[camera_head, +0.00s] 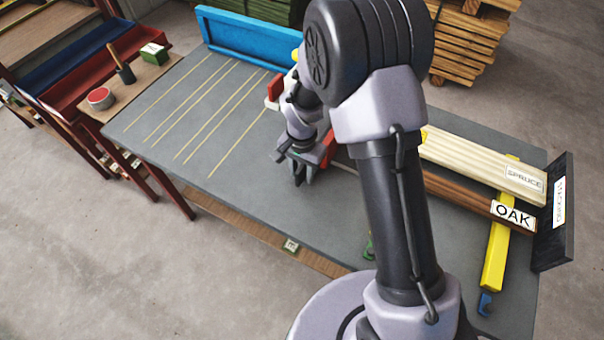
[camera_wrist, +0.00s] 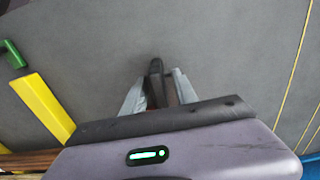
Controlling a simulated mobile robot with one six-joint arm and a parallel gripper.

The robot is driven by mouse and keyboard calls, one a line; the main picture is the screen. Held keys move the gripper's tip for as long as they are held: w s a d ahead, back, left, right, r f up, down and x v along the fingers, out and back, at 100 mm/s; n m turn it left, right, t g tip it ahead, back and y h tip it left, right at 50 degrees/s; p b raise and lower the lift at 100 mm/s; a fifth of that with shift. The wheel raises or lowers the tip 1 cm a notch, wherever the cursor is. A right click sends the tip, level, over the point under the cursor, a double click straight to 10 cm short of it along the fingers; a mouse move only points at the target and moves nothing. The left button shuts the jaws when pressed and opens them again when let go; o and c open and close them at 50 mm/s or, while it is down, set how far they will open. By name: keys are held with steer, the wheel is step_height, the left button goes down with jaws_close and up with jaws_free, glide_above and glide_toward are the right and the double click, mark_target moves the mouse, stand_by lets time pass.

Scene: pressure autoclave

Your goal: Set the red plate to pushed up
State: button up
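A red plate-like piece (camera_head: 329,149) shows in the head view, just right of my gripper and partly hidden by my arm. A second small red piece (camera_head: 275,87) shows left of my arm, near the blue fence. I cannot tell which of them is the task's plate, or whether they are one part. My gripper (camera_head: 300,176) points down over the grey table, close beside the nearer red piece. In the wrist view, the fingers (camera_wrist: 157,88) show with a dark shape between them.
The grey table (camera_head: 180,125) has a blue fence (camera_head: 247,38) at its back. A pale spruce beam (camera_head: 475,165) and a brown oak beam (camera_head: 465,194) lie on the right, over a yellow bar (camera_head: 497,250), against a black end plate (camera_head: 556,215). The table's left part is clear.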

steer(key=shift+f, duration=0.2)
steer(key=shift+c, duration=0.4)
jaws_close()
stand_by(0.9)
steer(key=shift+d, duration=0.1)
